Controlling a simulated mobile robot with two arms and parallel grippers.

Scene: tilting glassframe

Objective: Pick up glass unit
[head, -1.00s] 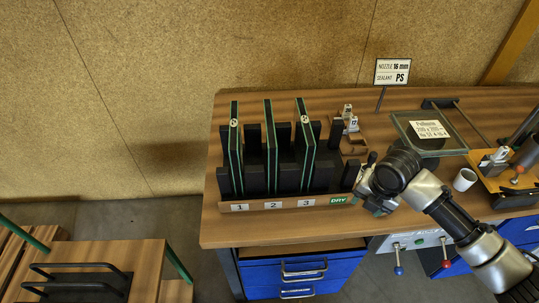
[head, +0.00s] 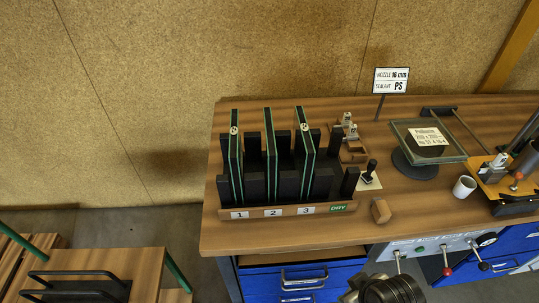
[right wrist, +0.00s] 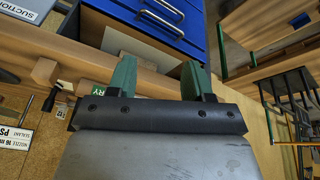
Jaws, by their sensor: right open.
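Three upright dark glass units with green edges stand side by side in a black slotted rack (head: 340,208) on the bench: unit 1 (head: 235,165), unit 2 (head: 270,160) and unit 3 (head: 306,165). Units 1 and 3 carry small round white stickers. My right gripper (right wrist: 156,78) is open in the right wrist view, its two green fingers apart with no glass between them. In the head view only part of my right arm shows at the bottom. My left gripper is not in view.
A glass plate with a paper label (head: 428,137) lies on a round black stand. A wooden block (head: 381,210), a black-knobbed tool (head: 370,172) and a white cup (head: 464,186) stand on the bench. Blue drawers (head: 300,277) are below. A black-handled rack (head: 80,282) stands lower left.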

